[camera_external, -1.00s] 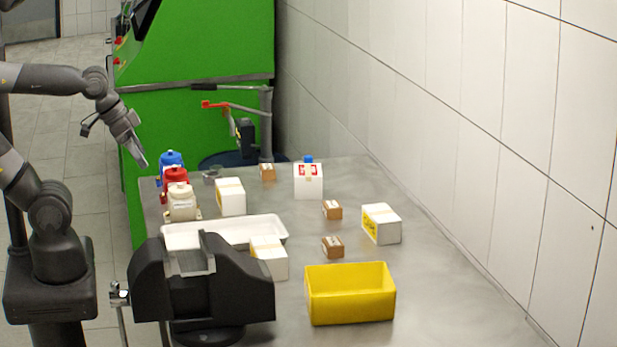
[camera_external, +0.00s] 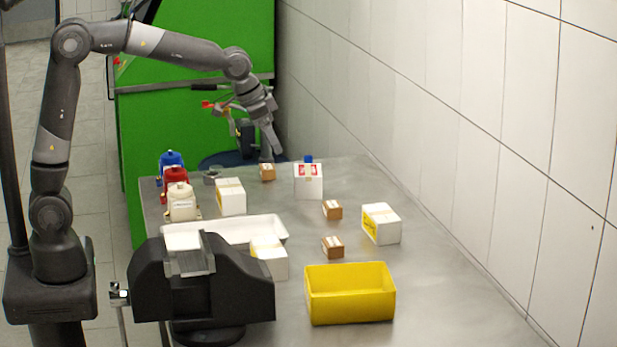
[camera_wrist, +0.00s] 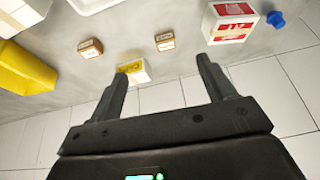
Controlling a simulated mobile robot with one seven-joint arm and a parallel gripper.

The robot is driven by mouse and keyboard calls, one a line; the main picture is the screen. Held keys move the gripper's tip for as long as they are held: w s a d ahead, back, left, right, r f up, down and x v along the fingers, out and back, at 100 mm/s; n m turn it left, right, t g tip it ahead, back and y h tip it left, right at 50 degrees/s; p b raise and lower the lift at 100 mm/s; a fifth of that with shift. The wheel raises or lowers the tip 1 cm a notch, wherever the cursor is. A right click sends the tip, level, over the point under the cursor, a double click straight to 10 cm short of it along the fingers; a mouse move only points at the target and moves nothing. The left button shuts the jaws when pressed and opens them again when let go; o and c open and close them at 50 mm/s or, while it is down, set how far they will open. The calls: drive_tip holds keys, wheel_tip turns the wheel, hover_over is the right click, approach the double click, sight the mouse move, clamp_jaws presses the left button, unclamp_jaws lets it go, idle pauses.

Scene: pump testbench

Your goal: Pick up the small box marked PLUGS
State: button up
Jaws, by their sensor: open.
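Three small brown boxes with pale labels stand on the grey table in the external view: one at the back (camera_external: 267,172), one in the middle (camera_external: 332,210) and one nearer the front (camera_external: 332,247). Two brown boxes show in the wrist view, one left (camera_wrist: 91,48) and one right (camera_wrist: 164,41). Their lettering is too small to read, so I cannot tell which is marked PLUGS. My gripper (camera_external: 276,150) is above the back of the table, near the back brown box in the picture. In the wrist view my gripper (camera_wrist: 163,68) is open and empty, its fingers wide apart.
A white box with a red label (camera_external: 308,184) stands at the back; a yellow-labelled white box (camera_external: 386,224) is at the right. A yellow bin (camera_external: 350,302), white tray (camera_external: 205,235) and several bottles (camera_external: 181,203) share the table. A tiled wall (camera_external: 480,150) borders its right side.

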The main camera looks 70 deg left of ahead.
drive_tip(key=w+f, duration=0.9)
drive_tip(key=w, duration=0.3)
hover_over(331, 204)
drive_tip(key=s, duration=0.1)
wheel_tip(331, 204, down, 5)
drive_tip(key=shift+a+r, duration=0.1)
drive_tip(key=shift+r, duration=0.05)
drive_tip(key=f, duration=0.5)
drive_tip(key=shift+w+d+f, duration=0.15)
drive_tip(key=shift+w+d, duration=0.05)
drive_tip(key=shift+w, duration=0.15)
drive_tip(key=c, duration=1)
